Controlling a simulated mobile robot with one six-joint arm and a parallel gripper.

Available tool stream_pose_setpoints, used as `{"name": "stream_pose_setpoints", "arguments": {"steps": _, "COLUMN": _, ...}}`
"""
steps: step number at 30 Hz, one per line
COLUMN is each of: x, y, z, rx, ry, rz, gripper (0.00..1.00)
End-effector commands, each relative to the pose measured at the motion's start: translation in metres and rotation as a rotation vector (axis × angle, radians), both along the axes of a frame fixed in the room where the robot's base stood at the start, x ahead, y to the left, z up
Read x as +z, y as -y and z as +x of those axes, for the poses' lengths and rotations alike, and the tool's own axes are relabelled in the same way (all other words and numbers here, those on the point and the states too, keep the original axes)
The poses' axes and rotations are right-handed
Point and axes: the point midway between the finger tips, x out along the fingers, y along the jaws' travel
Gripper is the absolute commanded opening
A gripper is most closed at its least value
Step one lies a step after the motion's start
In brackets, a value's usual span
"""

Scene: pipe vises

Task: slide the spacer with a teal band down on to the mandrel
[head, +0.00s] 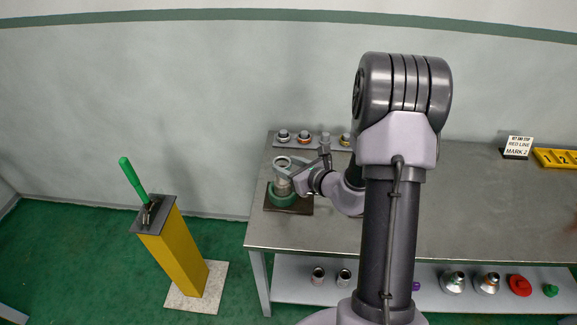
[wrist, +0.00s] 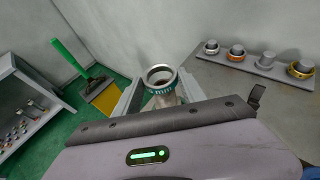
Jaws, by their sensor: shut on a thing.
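The spacer is a short metal ring with a teal band (wrist: 160,89), between the two fingers of my gripper (wrist: 158,95) in the wrist view. My gripper is shut on it. In the head view the spacer (head: 283,162) shows as a pale ring at the left end of the bench, with my gripper (head: 287,173) reaching in from the right. A silver post, seemingly the mandrel (head: 282,187), stands just below it in a green round base (head: 283,199) on a dark plate. I cannot tell whether the spacer is around the post's top or only above it.
A rack (head: 293,142) with several banded pieces lies behind on the bench (head: 470,205). A yellow post with a green-handled lever (head: 133,178) stands on the floor to the left. A sign (head: 517,147) and yellow tray (head: 556,158) are far right. The bench's right half is mostly clear.

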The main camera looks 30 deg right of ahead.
Motion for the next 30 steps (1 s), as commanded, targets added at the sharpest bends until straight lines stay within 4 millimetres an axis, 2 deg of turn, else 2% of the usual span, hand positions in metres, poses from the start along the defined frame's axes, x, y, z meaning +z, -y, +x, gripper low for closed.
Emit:
{"name": "stream_pose_setpoints", "arguments": {"steps": 14, "x": -0.001, "y": 0.0, "z": 0.0, "rx": 0.0, "ry": 0.0, "rz": 0.0, "gripper": 0.09}}
{"name": "stream_pose_setpoints", "arguments": {"steps": 30, "x": -0.014, "y": 0.0, "z": 0.0, "rx": 0.0, "ry": 0.0, "rz": 0.0, "gripper": 0.09}}
